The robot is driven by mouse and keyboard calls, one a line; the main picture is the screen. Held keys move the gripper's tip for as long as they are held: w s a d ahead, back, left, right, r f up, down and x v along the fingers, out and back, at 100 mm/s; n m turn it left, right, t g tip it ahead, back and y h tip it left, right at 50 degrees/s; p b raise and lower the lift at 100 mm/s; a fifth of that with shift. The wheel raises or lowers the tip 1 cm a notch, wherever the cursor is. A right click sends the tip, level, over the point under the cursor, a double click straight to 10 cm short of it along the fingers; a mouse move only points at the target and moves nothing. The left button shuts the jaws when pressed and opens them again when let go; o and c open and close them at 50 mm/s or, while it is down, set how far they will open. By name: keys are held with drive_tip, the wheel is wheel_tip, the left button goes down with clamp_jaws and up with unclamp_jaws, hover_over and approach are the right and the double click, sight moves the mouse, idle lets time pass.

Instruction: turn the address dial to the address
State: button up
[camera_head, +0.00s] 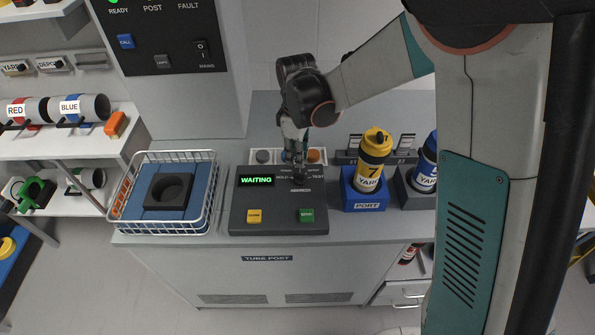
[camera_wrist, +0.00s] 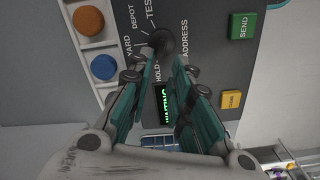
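The address dial (camera_wrist: 162,42) is a round black knob on the dark control panel (camera_head: 245,219). Labels YARD, DEPOT, TEST and HOLD stand around it, with ADDRESS at its side. Its pointer direction cannot be made out. My gripper (camera_wrist: 166,60) points down at the dial, its two teal fingers apart with their tips close to the knob; contact cannot be told. In the head view my gripper (camera_head: 300,168) is over the panel's upper right and partly hides the dial. A yellow carrier (camera_head: 369,172) marked 7 and YARD stands upright in the blue PORT holder (camera_head: 364,203).
The panel's display (camera_head: 256,181) reads WAITING. A yellow button (camera_head: 254,216) and a green SEND button (camera_head: 307,215) sit at its front. A wire basket (camera_head: 205,228) is on the left. A blue carrier (camera_head: 425,168) stands on the right. Orange and blue round parts line the panel's back.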

sight(297, 174)
wheel_tip(297, 174, down, 7)
drive_tip(key=shift+r+b, duration=0.1)
drive_tip(key=shift+b, duration=0.65)
clamp_jaws()
